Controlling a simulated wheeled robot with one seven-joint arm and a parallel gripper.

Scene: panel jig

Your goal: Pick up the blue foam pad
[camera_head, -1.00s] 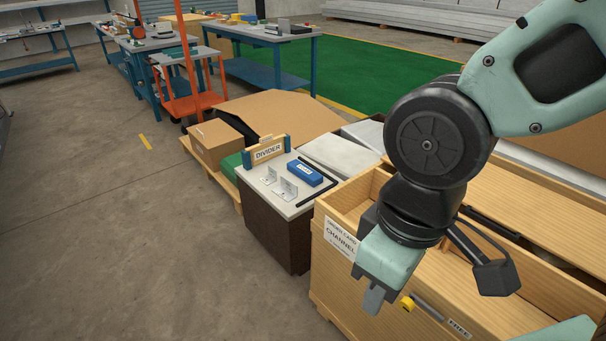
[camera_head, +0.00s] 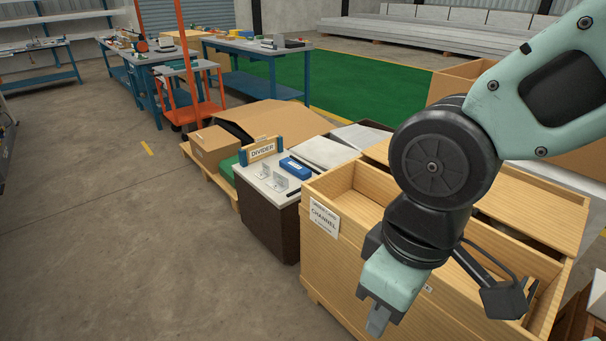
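The blue foam pad (camera_head: 296,166) appears to be the blue block with a small pale label, lying on the light top of a dark brown stand (camera_head: 268,218). My gripper (camera_head: 377,322) points down in front of the wooden crate, at the lower right, well apart from the blue block. Its fingers are seen nearly edge-on, so I cannot tell whether they are open or shut. No held object shows.
On the stand are a divider sign (camera_head: 263,150), metal angle brackets (camera_head: 280,180) and a black bar. The wooden crate (camera_head: 330,235) stands right of it. A cardboard box (camera_head: 214,150) is on the left. The floor (camera_head: 130,240) at left is clear.

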